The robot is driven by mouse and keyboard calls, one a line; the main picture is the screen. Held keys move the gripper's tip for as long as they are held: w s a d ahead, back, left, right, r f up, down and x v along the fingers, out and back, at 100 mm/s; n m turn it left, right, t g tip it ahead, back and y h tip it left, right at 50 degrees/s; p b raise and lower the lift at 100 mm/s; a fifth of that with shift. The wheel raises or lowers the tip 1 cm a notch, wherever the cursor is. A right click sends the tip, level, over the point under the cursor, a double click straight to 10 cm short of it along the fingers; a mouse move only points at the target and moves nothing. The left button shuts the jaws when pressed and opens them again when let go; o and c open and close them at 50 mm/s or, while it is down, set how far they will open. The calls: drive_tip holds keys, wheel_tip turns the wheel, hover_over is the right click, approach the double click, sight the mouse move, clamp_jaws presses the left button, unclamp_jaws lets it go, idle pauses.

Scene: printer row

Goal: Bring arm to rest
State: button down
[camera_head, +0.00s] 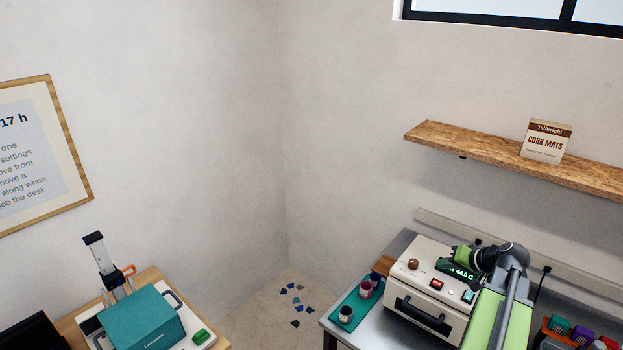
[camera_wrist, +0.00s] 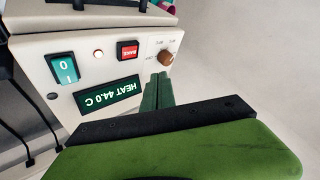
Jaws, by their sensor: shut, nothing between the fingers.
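My gripper (camera_wrist: 158,80) is shut and empty in the wrist view, its green fingers together in front of the cream machine's panel. The machine (camera_head: 408,278) stands on a grey table at the lower right of the head view. Its panel has a display (camera_wrist: 108,95) reading HEAT 44.0 C, a red BAKE button (camera_wrist: 128,51), a brown knob (camera_wrist: 165,58) and a 0/I rocker switch (camera_wrist: 63,69). My green arm reaches up beside the machine in the head view, with my gripper (camera_head: 457,255) over its top. Whether the fingers touch the machine, I cannot tell.
Cups (camera_head: 346,314) stand on a teal mat (camera_head: 352,325) left of the machine. A wooden shelf (camera_head: 470,154) with a CORK MATS box (camera_head: 546,142) hangs above. Coloured items (camera_head: 558,327) sit right of my arm. Another desk (camera_head: 152,275) carries a teal-topped device (camera_head: 145,324).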

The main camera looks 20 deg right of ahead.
drive_tip(key=w+a+f+n+g+y+b, duration=0.1)
drive_tip(key=w+a+f+n+b, duration=0.2)
drive_tip(key=a, duration=0.6)
drive_tip(key=w+a+f+n+g+y+b, duration=0.1)
drive_tip(key=w+a+f, duration=0.1)
drive_tip(key=w+a, duration=0.55)
drive_tip(key=w+a+f+n+y+b, duration=0.2)
drive_tip(key=w+a+f, duration=0.1)
drive_tip(key=a, duration=0.8)
drive_tip(key=s+a+f+n+g+h+b, duration=0.1)
drive_tip(key=a+f+n+g+b, duration=0.15)
drive_tip(key=a, duration=0.65)
drive_tip(key=s+a+f+n+g+b, duration=0.15)
drive_tip(key=a+f, duration=0.25)
drive_tip(key=a, duration=0.5)
drive_tip(key=s+a+f+g+h, duration=0.2)
drive_tip(key=s+a+f, duration=0.1)
drive_tip(key=s+a, duration=0.15)
drive_tip(key=s+d+m, duration=0.1)
drive_tip(key=s+d+h, duration=0.1)
drive_tip(key=d, duration=0.1)
drive_tip(key=s+d+m+g+h, duration=0.1)
drive_tip(key=d, duration=0.1)
drive_tip(key=shift+s+m, duration=0.15)
drive_tip(key=shift+m, duration=0.15)
idle(2.2)
